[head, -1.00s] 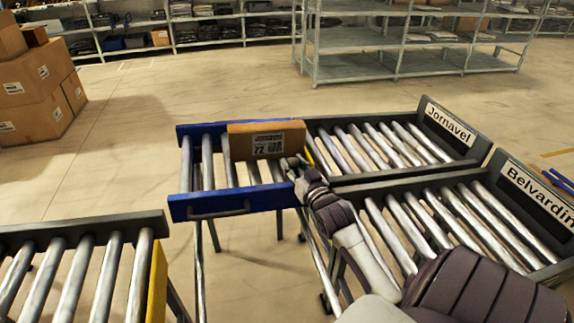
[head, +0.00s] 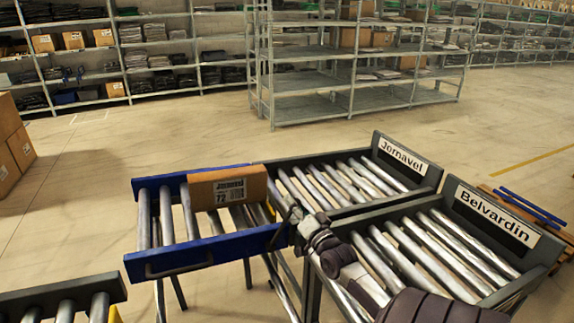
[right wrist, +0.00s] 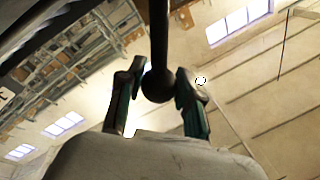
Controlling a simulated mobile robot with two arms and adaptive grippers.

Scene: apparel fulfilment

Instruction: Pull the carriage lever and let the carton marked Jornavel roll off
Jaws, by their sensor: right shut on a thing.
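The cardboard carton marked Jornavel (head: 228,189) sits on the rollers of the blue-railed carriage (head: 205,254), at the end toward the Jornavel lane (head: 345,183). Its label faces me and also shows 72. My right gripper (head: 279,201) is at the carriage's right end, beside the carton. In the right wrist view the gripper (right wrist: 158,92) has its fingers on both sides of the black ball knob of the carriage lever (right wrist: 157,84) and is shut on it. My left gripper is not in view.
The Belvardin lane (head: 430,250) lies to the right of the Jornavel lane. Another roller conveyor (head: 62,295) ends at the lower left, with a gap before the carriage. Shelving (head: 360,75) stands behind, with clear floor between.

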